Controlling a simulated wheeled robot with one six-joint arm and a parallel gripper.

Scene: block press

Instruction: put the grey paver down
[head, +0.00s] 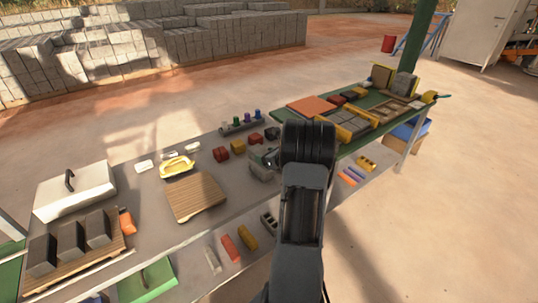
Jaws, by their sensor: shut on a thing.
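Red and yellow blocks (238,146) stand close left of the gripper. A yellow tray (177,167) lies further left. Three dark blocks (70,242) stand on a pallet at bottom left. A green-topped table (350,142) with pavers adjoins at right. Clear tabletop lies around the wooden board.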

